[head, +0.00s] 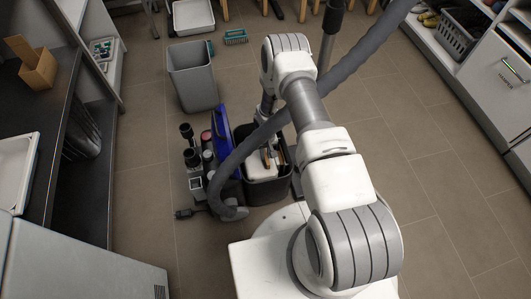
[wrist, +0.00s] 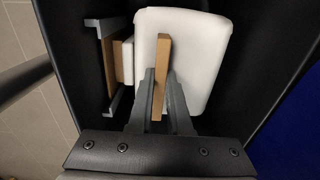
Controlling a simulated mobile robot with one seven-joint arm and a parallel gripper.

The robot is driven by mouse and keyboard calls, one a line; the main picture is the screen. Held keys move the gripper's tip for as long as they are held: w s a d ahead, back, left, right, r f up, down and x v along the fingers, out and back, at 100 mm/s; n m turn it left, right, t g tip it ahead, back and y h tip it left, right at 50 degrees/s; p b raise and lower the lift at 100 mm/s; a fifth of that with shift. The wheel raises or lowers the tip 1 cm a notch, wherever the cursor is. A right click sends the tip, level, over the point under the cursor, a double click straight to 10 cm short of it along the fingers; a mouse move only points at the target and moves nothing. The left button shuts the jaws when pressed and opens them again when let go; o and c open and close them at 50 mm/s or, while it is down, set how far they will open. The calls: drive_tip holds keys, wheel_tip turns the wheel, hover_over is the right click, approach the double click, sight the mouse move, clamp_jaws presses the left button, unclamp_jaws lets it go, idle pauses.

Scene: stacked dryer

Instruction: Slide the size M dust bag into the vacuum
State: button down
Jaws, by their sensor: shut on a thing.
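The white dust bag (wrist: 190,60) with its upright brown card collar (wrist: 163,55) is in my gripper (wrist: 160,95). The fingers are shut on the collar's lower part. The bag lies over or inside the dark, open vacuum body (head: 265,190); its depth is unclear. At left in the wrist view, a grey bracket (wrist: 92,22) frames another brown card strip (wrist: 108,58) with a small white block beside it. The held collar is apart from the bracket, to its right. The raised blue lid (head: 221,130) stands left of the body in the head view. No size marking is readable.
Dark attachments (head: 190,160) stand left of the vacuum. A grey bin (head: 193,75) stands behind it. Open tiled floor (head: 425,170) lies to the right, before the white cabinets.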

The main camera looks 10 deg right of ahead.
drive_tip(key=shift+f, duration=0.75)
drive_tip(key=c, duration=0.8)
unclamp_jaws()
wheel_tip(320, 180, up, 18)
drive_tip(key=p, duration=0.6)
drive_tip(key=shift+f, duration=0.25)
